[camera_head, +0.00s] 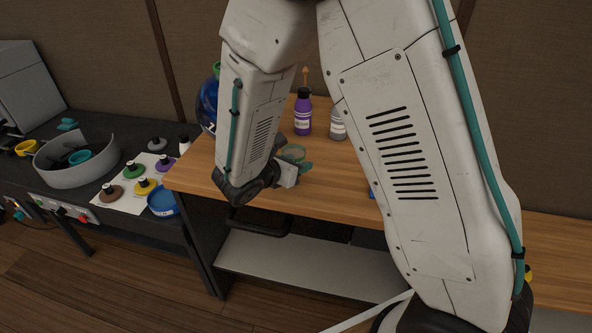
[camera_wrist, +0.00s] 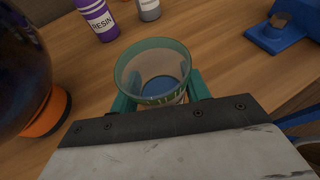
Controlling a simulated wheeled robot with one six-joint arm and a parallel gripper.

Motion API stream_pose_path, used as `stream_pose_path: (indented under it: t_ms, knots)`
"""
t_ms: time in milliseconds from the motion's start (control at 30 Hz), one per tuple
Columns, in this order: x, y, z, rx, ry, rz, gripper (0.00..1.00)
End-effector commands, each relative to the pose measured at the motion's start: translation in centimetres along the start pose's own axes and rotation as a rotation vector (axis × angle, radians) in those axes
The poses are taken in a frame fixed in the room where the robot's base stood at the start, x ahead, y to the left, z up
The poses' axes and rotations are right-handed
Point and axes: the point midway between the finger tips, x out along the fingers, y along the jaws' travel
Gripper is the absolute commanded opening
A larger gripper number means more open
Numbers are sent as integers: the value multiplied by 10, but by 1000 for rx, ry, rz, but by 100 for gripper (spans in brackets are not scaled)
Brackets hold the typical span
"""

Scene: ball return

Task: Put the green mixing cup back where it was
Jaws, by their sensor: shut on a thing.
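The green mixing cup (camera_wrist: 150,68) is a clear, green-tinted cup with printed marks, open side up, between the teal fingertips of my gripper (camera_wrist: 160,97) in the wrist view. Its inside shows a blue round patch at the bottom. In the head view the cup (camera_head: 293,152) shows partly behind my gripper (camera_head: 294,171), over the wooden table (camera_head: 345,181) near its left end. My gripper is shut on the cup. I cannot tell whether the cup's base touches the table.
A purple resin bottle (camera_head: 303,115) and a grey bottle (camera_head: 337,125) stand behind the cup. A dark blue ball (camera_wrist: 20,75) on an orange base is close at left. A blue fixture (camera_wrist: 270,38) is at right. The black bench holds a grey round tray (camera_head: 52,175) and a blue tub (camera_head: 163,203).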

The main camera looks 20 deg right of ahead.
Motion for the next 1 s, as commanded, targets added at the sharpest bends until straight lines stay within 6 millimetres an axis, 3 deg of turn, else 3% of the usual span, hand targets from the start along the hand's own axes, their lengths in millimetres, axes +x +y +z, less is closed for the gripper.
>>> stream_pose_path:
  t_ms: [200, 500, 867, 900, 967, 1000]
  knots:
    - [12, 6, 1, -1, 0, 2, 23]
    - [25, 7, -29, -3, 0, 2, 23]
    - [26, 8, -32, -1, 0, 2, 23]
    - [26, 8, -32, 0, 0, 2, 55]
    - [26, 8, -32, 0, 0, 2, 69]
    - [26, 8, -32, 0, 0, 2, 69]
